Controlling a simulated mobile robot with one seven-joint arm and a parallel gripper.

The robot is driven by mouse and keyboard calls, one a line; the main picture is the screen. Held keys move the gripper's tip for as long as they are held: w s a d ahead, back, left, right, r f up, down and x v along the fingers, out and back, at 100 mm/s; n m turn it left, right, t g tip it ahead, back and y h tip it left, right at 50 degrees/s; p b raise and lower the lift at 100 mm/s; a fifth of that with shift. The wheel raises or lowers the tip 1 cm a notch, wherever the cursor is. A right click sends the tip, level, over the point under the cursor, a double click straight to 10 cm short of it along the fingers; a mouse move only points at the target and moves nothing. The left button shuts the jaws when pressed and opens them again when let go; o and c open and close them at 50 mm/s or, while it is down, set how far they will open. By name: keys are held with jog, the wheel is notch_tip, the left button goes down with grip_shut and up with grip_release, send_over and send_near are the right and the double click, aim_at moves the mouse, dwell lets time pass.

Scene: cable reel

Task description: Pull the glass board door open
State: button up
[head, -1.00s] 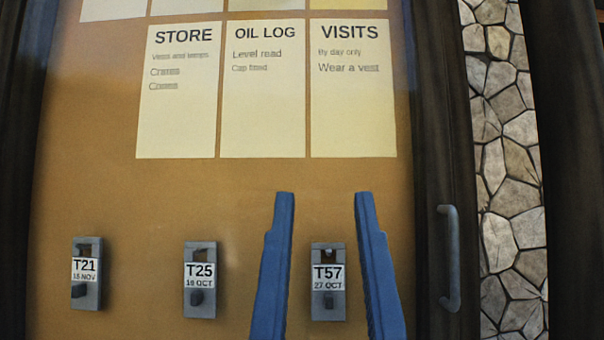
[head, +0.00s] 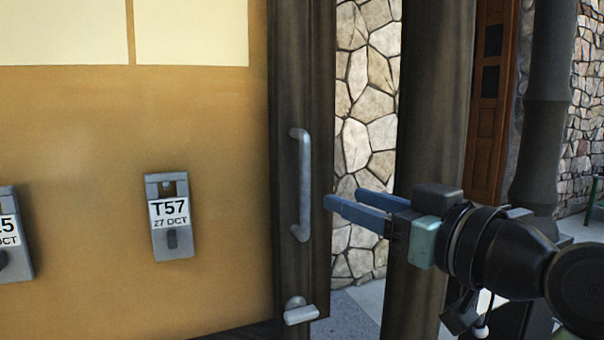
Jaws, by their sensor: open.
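The glass board door (head: 200,120) fills the left of the head view, with a dark wooden frame along its right edge. It looks shut. A grey vertical bar handle (head: 304,185) is fixed on that frame. A small silver latch or knob (head: 300,312) sits below the handle. My gripper (head: 341,197) reaches in from the right, with its blue fingers pointing left toward the handle. It is open and empty, and its tips appear just right of the handle. How far in front of the handle they are is hard to tell.
A grey tag holder marked T57 (head: 170,217) and part of another (head: 12,235) show on the tan board below pale notices (head: 190,30). A dark post (head: 430,100) stands right of the door, partly behind my gripper. A stone wall (head: 367,100) and brown door (head: 492,110) are behind.

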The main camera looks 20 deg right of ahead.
aim_at(308, 184)
jog(key=p+x, duration=0.4)
jog(key=x, duration=0.5)
jog(key=shift+w+a+r, duration=0.15)
jog(key=shift+w+a, duration=0.05)
jog(key=shift+w, duration=0.15)
jog(key=shift+w+a, duration=0.15)
jog(key=shift+w, duration=0.5)
grip_shut()
